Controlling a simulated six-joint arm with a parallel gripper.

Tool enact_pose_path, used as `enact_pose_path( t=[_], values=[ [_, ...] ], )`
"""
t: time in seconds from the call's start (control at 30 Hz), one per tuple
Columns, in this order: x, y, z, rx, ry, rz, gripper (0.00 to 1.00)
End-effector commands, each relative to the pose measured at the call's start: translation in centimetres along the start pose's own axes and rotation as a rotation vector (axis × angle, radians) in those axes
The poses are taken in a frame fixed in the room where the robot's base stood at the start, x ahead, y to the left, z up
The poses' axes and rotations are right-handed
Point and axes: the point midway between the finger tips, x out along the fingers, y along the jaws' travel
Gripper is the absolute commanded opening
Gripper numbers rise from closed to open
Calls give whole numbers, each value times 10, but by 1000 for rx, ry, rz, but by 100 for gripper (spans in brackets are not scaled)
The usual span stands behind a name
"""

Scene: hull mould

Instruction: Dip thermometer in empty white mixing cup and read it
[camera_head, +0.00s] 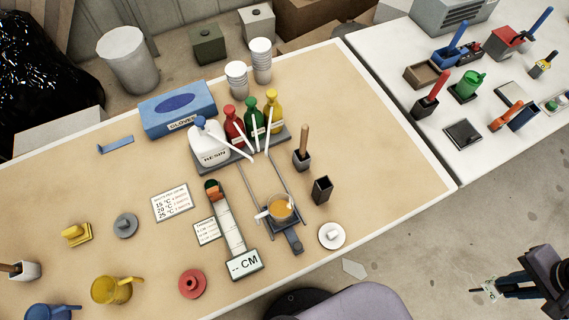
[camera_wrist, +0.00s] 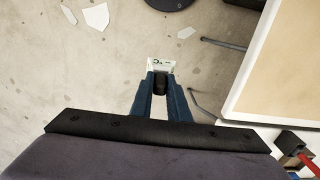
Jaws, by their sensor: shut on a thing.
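My gripper (camera_head: 500,290) is at the lower right, over the floor and away from the tables. It is shut on a small white thermometer (camera_head: 489,292) with a green-marked display. In the wrist view the thermometer (camera_wrist: 160,66) sticks out beyond the fingertips (camera_wrist: 160,82), and its display seems to show a "C". Its probe cannot be made out. A clear-looking cup (camera_head: 281,207) with amber contents and a light stick stands on the dark stand at the table's front. Stacked white cups (camera_head: 236,80) stand at the back; their insides are hidden.
The tan table (camera_head: 375,150) holds a resin jug (camera_head: 208,145), colored bottles (camera_head: 250,115), a CM gauge (camera_head: 243,264), a temperature card (camera_head: 172,202), a black holder (camera_head: 322,189) and a white lid (camera_head: 332,235). A white table (camera_head: 400,60) with tools adjoins it. Floor surrounds my gripper.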

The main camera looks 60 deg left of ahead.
Motion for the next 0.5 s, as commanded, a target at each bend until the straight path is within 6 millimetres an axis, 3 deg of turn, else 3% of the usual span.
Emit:
enact_pose_path(
  t=[0.33, 0.5],
  values=[
    [0, -1, 0, -3, 0, 0, 0],
    [-5, -16, 0, -43, 0, 0, 0]
  ],
)
